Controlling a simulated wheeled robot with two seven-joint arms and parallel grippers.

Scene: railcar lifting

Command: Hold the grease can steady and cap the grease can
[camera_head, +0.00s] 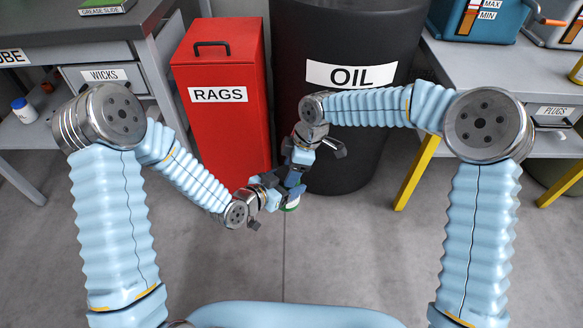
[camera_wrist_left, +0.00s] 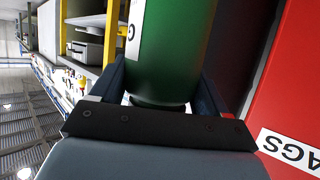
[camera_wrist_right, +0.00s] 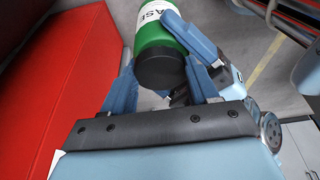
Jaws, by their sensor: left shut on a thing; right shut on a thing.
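The green grease can (camera_wrist_left: 172,45) with a white label is between the fingers of my left gripper (camera_wrist_left: 160,85), which is shut on it. In the right wrist view the can (camera_wrist_right: 163,32) shows with a dark round cap (camera_wrist_right: 161,68) against its end. My right gripper (camera_wrist_right: 163,85) is shut on the cap, one finger on each side. The cap looks in line with the can; I cannot tell whether it is fully seated. In the head view the two grippers meet, my right gripper (camera_head: 294,172) above, and mostly hide the can (camera_head: 292,204).
A red rags bin (camera_head: 215,120) and a dark oil drum (camera_head: 345,70) stand just behind the grippers. Workbenches with drawers are at left (camera_head: 65,50) and right (camera_head: 490,75). The grey floor in front is clear.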

